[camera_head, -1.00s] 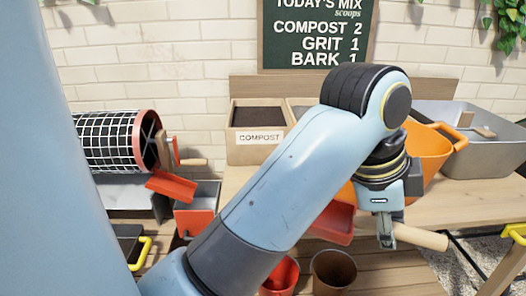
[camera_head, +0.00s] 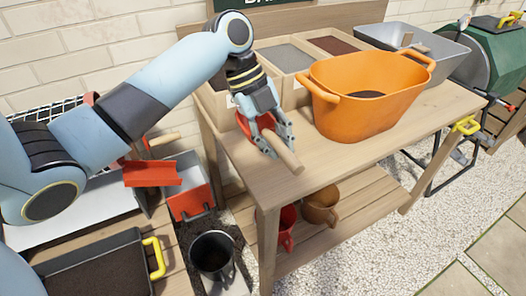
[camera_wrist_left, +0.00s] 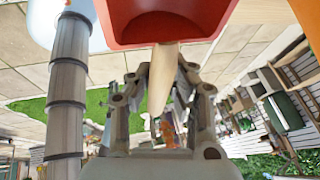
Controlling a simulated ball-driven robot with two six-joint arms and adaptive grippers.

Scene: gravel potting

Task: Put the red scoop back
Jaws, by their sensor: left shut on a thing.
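The red scoop (camera_head: 244,123) with its pale wooden handle (camera_head: 287,156) is in my left gripper (camera_head: 279,143). The gripper is shut on the handle, left of the orange tub and in front of the wooden bins. The fingers and wrist hide part of the red pan; I cannot tell whether it touches the bench. In the left wrist view the scoop's red pan (camera_wrist_left: 165,42) fills the top, and its handle (camera_wrist_left: 162,80) runs between the fingers. My right gripper is not in view.
The orange tub (camera_head: 365,110) stands on the wooden bench (camera_head: 340,165). Bins with grey (camera_head: 284,58) and dark red-brown (camera_head: 333,45) material stand behind. A metal trough (camera_head: 425,45) is at the back right. Pots (camera_head: 320,205) sit on the lower shelf. The bench front is clear.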

